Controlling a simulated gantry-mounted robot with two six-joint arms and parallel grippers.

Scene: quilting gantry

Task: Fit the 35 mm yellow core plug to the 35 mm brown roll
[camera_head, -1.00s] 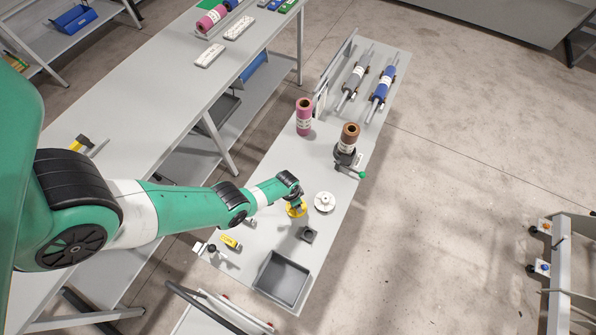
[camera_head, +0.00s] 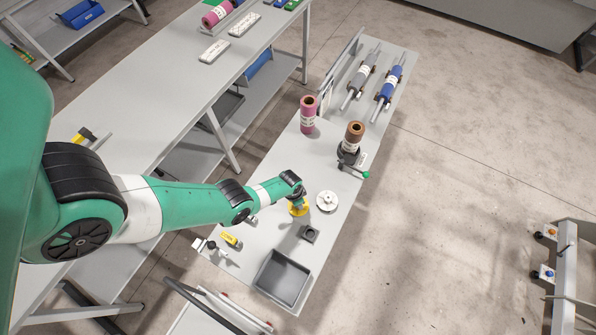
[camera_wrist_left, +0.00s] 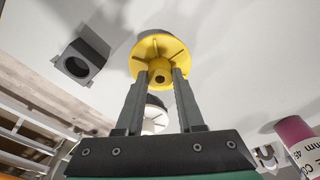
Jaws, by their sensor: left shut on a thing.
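The yellow core plug (camera_head: 299,210) is at the tip of my left gripper (camera_head: 297,200), over the middle of the grey table. In the left wrist view the yellow core plug (camera_wrist_left: 160,55) has a ribbed round flange and a hub with a central hole. The fingers of my left gripper (camera_wrist_left: 160,80) are shut on this hub. The head view does not clearly show whether the plug touches the table. The brown roll (camera_head: 354,136) stands upright in a dark holder with a green-knobbed lever, farther up the table. My right gripper is not in view.
A white flanged plug (camera_head: 327,202) lies just right of my left gripper. A pink roll (camera_head: 309,115) stands left of the brown roll. A small dark square block (camera_head: 310,233) and a grey tray (camera_head: 283,278) are nearer. Grey and blue rolls on shafts (camera_head: 389,86) lie at the far end.

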